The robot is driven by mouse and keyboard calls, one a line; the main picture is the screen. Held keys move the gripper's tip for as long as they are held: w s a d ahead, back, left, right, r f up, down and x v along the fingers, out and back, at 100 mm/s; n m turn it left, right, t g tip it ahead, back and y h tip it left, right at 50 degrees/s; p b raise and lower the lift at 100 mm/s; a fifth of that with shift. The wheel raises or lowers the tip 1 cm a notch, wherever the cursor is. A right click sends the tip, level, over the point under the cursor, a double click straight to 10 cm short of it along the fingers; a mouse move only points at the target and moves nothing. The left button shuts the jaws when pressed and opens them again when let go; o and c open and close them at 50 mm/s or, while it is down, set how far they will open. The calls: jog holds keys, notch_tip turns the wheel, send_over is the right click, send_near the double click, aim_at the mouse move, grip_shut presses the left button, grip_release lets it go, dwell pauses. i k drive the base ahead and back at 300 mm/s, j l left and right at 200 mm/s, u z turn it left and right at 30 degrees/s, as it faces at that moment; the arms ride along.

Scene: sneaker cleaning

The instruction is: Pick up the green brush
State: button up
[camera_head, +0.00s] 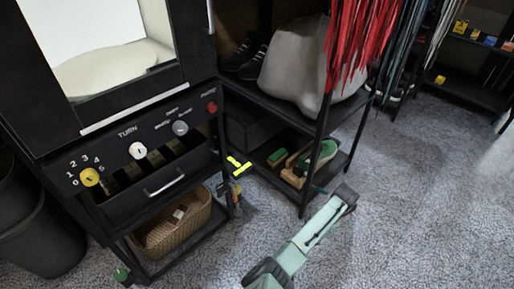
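Small green things lie on the lower shelf of the black rack. One is a short green block (277,157), and to its right is a larger rounded green piece (326,150) with a pale edge. I cannot tell for certain which is the green brush. My pale green arm reaches up from the bottom, and its dark end (345,195) is in front of the rack, to the lower right of both green things and apart from them in the picture. The fingers cannot be made out, and nothing held is visible.
A rack post (312,165) stands in front of the shelf. A tan wooden piece (292,178) lies near the green things. Red strips (360,40) hang above. A black cabinet with knobs and a wicker basket (175,228) is on the left. Carpet (420,200) is clear on the right.

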aim_at(275, 159)
jog(key=i+l+u, duration=0.25)
jog(key=i, duration=0.2)
jog(key=i+l+u, duration=0.25)
jog(key=i, duration=0.25)
jog(key=i+l+u, duration=0.1)
jog(key=l, duration=0.25)
jog(key=i+l+u, duration=0.15)
jog(key=l, duration=0.25)
jog(key=i+l+u, duration=0.1)
jog(key=l, duration=0.25)
jog(key=i, duration=0.05)
